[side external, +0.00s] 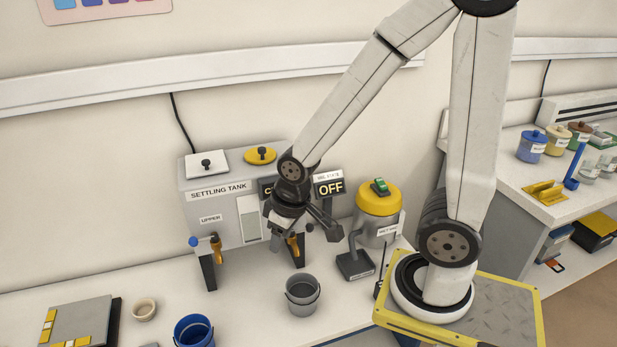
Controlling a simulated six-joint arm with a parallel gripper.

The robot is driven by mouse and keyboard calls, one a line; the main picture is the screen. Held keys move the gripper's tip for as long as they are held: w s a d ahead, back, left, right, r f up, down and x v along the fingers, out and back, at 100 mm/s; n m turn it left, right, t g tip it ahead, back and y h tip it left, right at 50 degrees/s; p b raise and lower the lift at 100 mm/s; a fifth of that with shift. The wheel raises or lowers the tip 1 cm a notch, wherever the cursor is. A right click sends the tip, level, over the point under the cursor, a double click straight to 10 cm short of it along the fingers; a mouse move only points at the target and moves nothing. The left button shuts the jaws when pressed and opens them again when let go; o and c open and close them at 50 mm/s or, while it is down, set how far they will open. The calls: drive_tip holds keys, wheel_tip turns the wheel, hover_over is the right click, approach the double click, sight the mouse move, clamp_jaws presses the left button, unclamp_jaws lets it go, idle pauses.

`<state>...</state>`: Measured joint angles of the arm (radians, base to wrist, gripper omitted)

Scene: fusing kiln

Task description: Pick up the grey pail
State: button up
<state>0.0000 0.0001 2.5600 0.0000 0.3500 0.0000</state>
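The grey pail (302,302) stands upright on the white bench, with a thin dark handle hanging at its front. It looks dark inside, and I cannot see its bottom. My gripper (303,228) is above and behind the pail in the picture, in front of the settling tank. Its fingers are spread apart with nothing visible between them, and it is not touching the pail.
The settling tank (222,208) has taps on black stands near my gripper. A yellow-lidded canister (378,200) and a dark pedal-like block (355,265) stand right of the pail. A blue bucket (194,332) and small beige bowl (144,309) are left, with bare bench between.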

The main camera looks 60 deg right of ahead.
drive_tip(key=shift+f, duration=0.1)
idle(0.3)
drive_tip(key=n+g+h, duration=0.5)
drive_tip(key=n+h, duration=0.7)
drive_tip(key=n, duration=0.4)
approach(312, 295)
drive_tip(key=shift+x, duration=1.1)
drive_tip(key=shift+x, duration=1.3)
drive_tip(key=shift+x, duration=2.6)
drive_tip(key=shift+c, duration=0.2)
